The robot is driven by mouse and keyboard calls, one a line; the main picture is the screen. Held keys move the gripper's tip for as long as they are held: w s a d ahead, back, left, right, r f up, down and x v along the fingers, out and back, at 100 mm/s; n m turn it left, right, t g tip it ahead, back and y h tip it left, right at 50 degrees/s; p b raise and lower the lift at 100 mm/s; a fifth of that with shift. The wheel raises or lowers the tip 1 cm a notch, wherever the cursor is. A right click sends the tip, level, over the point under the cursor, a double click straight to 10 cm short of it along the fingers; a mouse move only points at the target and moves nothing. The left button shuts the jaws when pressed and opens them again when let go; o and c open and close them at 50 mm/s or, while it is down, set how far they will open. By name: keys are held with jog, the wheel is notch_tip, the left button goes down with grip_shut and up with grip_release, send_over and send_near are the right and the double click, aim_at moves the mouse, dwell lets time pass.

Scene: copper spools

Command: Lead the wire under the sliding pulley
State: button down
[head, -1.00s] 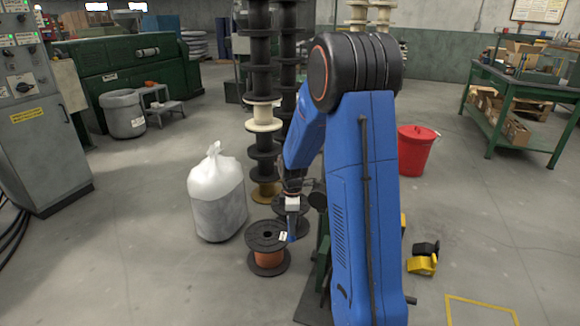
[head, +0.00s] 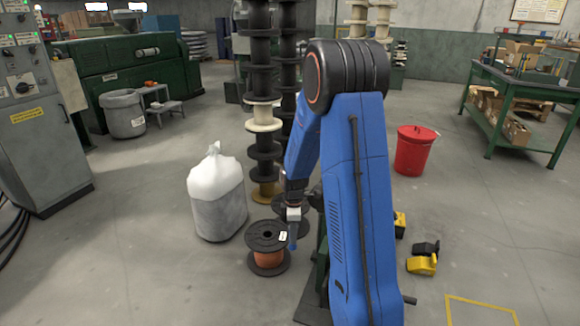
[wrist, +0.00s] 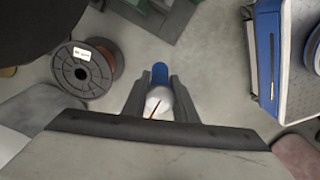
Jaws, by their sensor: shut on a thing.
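My gripper (wrist: 160,98) is shut on a small blue and white piece (wrist: 159,73). A thin copper-coloured line, seemingly the wire (wrist: 155,110), shows against its white part between the fingers. In the head view the blue tip (head: 293,242) of this piece points down, just right of the copper spool (head: 267,260). The spool also shows in the wrist view (wrist: 85,70), left of the gripper and apart from it. I cannot make out the sliding pulley; my arm hides much of the area behind it.
A white-topped sack (head: 217,190) stands left of the spool. Stacks of dark spools (head: 262,85) rise behind. A green frame (wrist: 150,18) lies ahead of the fingers. A red bin (head: 415,152) and a yellow and black pedal (head: 422,264) stand on the right. The front left floor is clear.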

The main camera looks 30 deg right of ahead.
jog(key=s+d, duration=1)
jog(key=s, duration=0.2)
jog(key=shift+s, duration=0.3)
dwell(0.9)
dwell(0.4)
